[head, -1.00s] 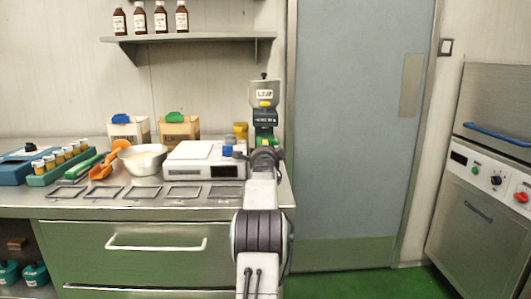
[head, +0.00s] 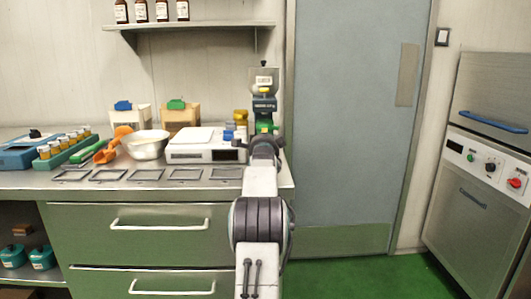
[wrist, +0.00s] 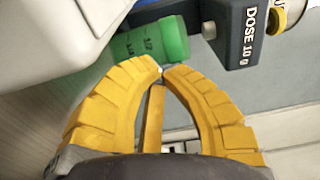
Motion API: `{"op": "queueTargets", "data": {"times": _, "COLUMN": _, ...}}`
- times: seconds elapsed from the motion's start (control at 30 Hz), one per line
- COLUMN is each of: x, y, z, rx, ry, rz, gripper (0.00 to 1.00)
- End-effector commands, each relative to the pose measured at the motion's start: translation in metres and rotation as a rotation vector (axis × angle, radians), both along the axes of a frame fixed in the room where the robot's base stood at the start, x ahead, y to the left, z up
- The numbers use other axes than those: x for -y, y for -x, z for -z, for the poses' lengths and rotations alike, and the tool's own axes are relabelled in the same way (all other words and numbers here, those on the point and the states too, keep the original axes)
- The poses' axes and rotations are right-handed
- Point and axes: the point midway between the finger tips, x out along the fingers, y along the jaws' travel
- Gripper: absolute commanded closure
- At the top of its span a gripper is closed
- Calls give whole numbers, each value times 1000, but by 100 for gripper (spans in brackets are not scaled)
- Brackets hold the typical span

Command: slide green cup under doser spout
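The cup is to the left of a short dark part under that body. My gripper (wrist: 162,70) has yellow fingers with tips together and nothing between them. I cannot tell whether they touch the cup.
A white scale (head: 206,146) stands left of the doser, and its pale edge fills the wrist view's upper left. A metal bowl (head: 147,145) and an orange scoop (head: 112,146) are further left. Flat dark frames (head: 147,175) lie along the bench front.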

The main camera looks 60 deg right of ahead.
Motion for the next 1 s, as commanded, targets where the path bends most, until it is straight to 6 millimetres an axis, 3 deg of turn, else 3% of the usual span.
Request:
{"op": "queueTargets", "data": {"times": 0.7, "x": -62, "y": 37, "z": -2, "rx": 1, "ry": 3, "rz": 1, "gripper": 100}}
{"op": "queueTargets", "data": {"times": 1.0, "x": -80, "y": 47, "z": -2, "rx": 1, "ry": 3, "rz": 2, "gripper": 100}}
